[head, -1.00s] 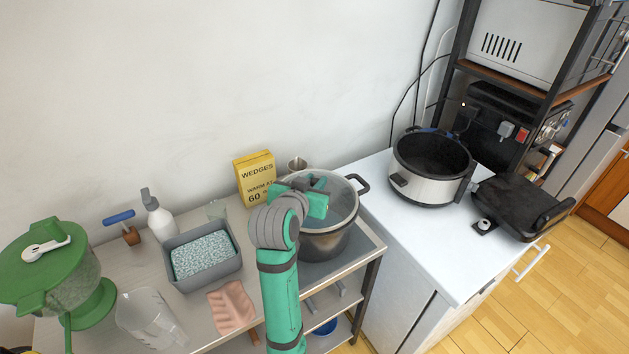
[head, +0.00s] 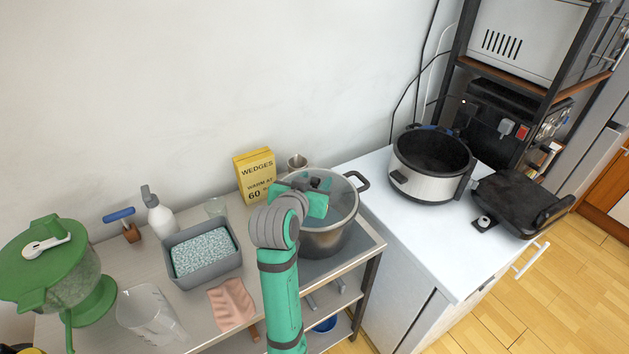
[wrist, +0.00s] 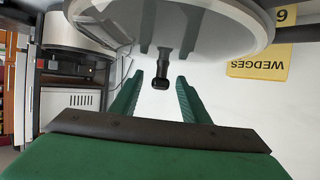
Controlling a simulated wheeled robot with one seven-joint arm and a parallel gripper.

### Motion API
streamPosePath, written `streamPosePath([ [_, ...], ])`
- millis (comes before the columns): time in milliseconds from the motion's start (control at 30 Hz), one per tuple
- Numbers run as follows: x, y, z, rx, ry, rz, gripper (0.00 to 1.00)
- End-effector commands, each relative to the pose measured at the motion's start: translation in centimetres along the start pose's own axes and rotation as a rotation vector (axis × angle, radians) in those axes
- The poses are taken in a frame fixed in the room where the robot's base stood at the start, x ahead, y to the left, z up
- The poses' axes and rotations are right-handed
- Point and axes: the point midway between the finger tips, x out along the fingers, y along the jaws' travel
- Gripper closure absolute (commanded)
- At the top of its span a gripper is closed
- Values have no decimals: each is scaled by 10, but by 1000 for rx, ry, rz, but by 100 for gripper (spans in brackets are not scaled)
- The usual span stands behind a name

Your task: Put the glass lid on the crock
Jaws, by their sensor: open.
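The glass lid (head: 343,196) lies on a steel pot (head: 330,243) on the left counter; it also fills the top of the upside-down wrist view (wrist: 225,35). Its dark knob (wrist: 161,78) appears between my open fingers in the wrist view, with a gap on each side. My gripper (head: 315,187) is over the lid in the head view, partly hidden by my arm.
A yellow wedges box (head: 255,174) and a small metal cup (head: 297,162) stand behind the pot. A black grill (head: 520,204) is right of the crock. A grey tub (head: 205,280), jug (head: 150,315) and green spinner (head: 50,270) are at left. A dark shelf rack rises behind the grill.

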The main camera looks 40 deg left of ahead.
Motion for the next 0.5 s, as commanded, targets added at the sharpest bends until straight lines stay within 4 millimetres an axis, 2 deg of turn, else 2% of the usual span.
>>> streamPosePath([
  [167, -17, 0, -1, 0, 3, -1, 58],
  [500, -80, -1, -1, 0, 4, -2, 58],
])
